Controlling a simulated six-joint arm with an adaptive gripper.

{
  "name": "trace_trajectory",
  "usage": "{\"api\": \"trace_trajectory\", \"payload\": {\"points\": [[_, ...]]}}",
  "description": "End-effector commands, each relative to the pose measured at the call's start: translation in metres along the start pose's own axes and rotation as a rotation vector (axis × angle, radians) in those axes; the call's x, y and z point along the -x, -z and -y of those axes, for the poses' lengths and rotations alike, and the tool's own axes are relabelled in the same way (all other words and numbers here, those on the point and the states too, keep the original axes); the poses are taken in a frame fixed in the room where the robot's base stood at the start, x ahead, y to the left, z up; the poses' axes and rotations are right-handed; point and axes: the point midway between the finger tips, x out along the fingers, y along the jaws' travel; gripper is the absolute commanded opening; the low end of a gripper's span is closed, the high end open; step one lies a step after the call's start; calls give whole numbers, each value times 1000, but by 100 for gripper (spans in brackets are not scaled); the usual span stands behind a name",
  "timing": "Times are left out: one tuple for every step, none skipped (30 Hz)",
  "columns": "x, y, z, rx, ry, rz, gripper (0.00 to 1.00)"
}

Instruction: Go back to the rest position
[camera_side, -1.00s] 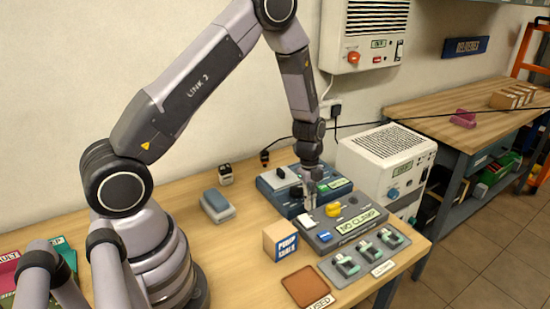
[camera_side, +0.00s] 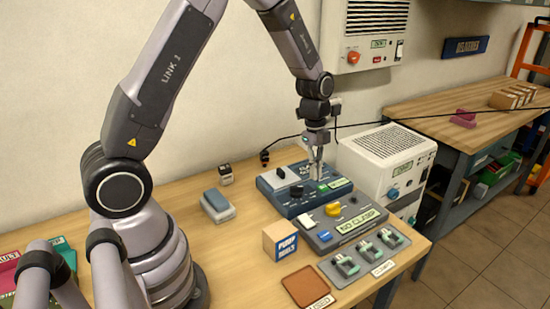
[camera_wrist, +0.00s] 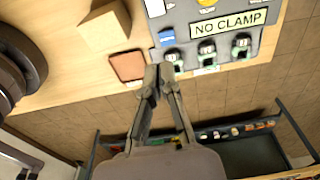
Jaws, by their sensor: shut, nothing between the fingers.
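My gripper (camera_side: 317,178) is shut and empty. In the side view it points down above the blue-grey control box (camera_side: 288,205) at the back of the bench. In the wrist view my gripper (camera_wrist: 159,72) shows its two fingers together near the middle, over the bench's front edge. The grey panel with the "NO CLAMP" label (camera_side: 361,220) lies in front of the blue-grey box; the label also shows in the wrist view (camera_wrist: 229,22).
Several green-and-grey clamps (camera_side: 366,250) sit on a grey strip. A "PUMP SEALS" carton (camera_side: 279,241), a brown square pad (camera_side: 305,285) and a blue-grey block (camera_side: 217,205) stand on the bench. A white cabinet (camera_side: 387,158) stands at the right.

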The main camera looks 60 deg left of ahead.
Motion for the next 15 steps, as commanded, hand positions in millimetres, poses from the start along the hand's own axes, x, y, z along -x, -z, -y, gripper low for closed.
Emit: {"api": "trace_trajectory", "payload": {"points": [[10,2,-2,24,15,2,0],[18,3,-4,49,25,3,0],[32,5,-8,92,42,4,0],[44,7,-12,133,57,5,0],[57,9,-17,181,75,5,0],[76,12,-26,253,100,3,0],[90,14,-34,310,122,1,0],[104,16,-43,372,142,-2,0],[121,19,-56,456,170,-10,0],[133,21,-66,517,191,-16,0],[144,22,-76,580,210,-24,0],[158,24,-91,664,238,-37,0],[167,25,-102,725,258,-47,0],[176,26,-114,788,280,-60,0],[186,27,-129,873,305,-79,0]]}}
